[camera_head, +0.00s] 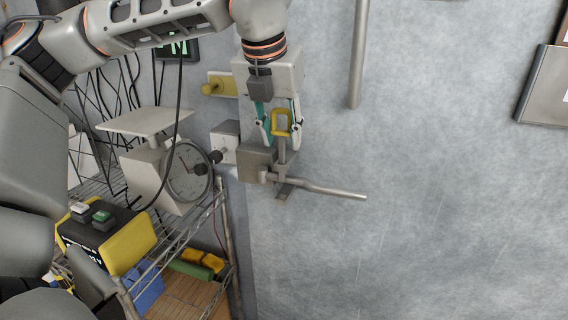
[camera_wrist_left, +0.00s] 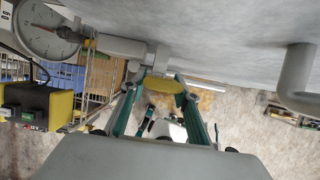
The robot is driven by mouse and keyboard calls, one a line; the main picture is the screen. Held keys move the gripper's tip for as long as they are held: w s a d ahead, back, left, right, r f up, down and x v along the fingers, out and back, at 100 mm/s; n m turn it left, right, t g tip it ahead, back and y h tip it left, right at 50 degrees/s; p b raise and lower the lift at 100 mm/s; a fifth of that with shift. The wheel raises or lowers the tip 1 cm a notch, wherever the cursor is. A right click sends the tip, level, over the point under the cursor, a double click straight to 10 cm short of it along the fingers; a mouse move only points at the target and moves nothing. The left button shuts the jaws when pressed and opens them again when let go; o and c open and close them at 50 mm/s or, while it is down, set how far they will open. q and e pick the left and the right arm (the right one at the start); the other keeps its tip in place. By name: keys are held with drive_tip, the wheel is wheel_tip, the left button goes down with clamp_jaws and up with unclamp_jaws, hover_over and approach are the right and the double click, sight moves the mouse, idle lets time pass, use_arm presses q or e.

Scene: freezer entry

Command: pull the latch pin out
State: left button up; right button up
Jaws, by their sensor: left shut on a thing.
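The latch pin shows in the head view as a yellow loop handle (camera_head: 281,115) on a grey pin that runs down into the metal latch (camera_head: 257,161) on the wall. My left gripper (camera_head: 281,134) comes from above, with its teal-padded fingers on both sides of the loop, shut on it. In the left wrist view the yellow handle (camera_wrist_left: 163,85) sits between the fingertips of my left gripper (camera_wrist_left: 160,91). The pin stands upright. How deep it sits in the latch is hidden. My right gripper cannot be made out.
A metal lever (camera_head: 325,189) sticks out to the right of the latch. A dial scale (camera_head: 188,170) and a yellow-black button box (camera_head: 108,235) stand on a wire shelf at left. A vertical pipe handle (camera_head: 358,55) is up right. The wall at lower right is clear.

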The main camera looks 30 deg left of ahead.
sight(281, 110)
use_arm(q)
drive_tip(key=shift+r+p, duration=1.55)
drive_tip(key=shift+r, duration=0.85)
idle(3.4)
drive_tip(key=shift+r+p, duration=1)
drive_tip(key=shift+r, duration=1.65)
drive_tip(key=shift+r, duration=0.15)
